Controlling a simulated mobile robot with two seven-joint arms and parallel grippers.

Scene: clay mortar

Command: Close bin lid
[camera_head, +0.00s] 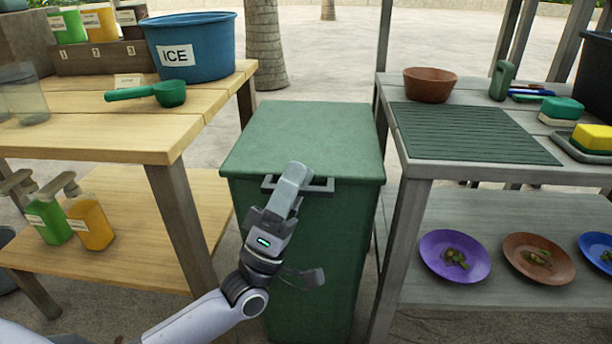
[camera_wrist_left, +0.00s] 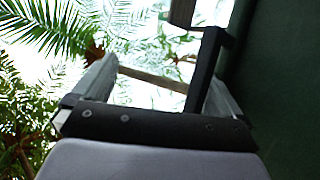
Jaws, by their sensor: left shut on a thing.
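The green bin (camera_head: 335,255) stands between the two tables, and its flat green lid (camera_head: 305,138) lies down over the top with no gap that I can make out. A dark handle (camera_head: 322,187) sticks out at the front edge of the lid. My left gripper (camera_head: 291,181) is at this handle, shut on it, and hides its left part. In the left wrist view, the dark handle (camera_wrist_left: 206,70) runs between the fingers, and the bin's green side (camera_wrist_left: 285,100) fills the right edge. My right gripper is not in view.
A wooden table (camera_head: 110,125) on the left carries a blue ICE bucket (camera_head: 195,50) and a green scoop (camera_head: 150,94). A grey table (camera_head: 440,165) on the right holds a brown bowl (camera_head: 430,85). Both tables stand close beside the bin.

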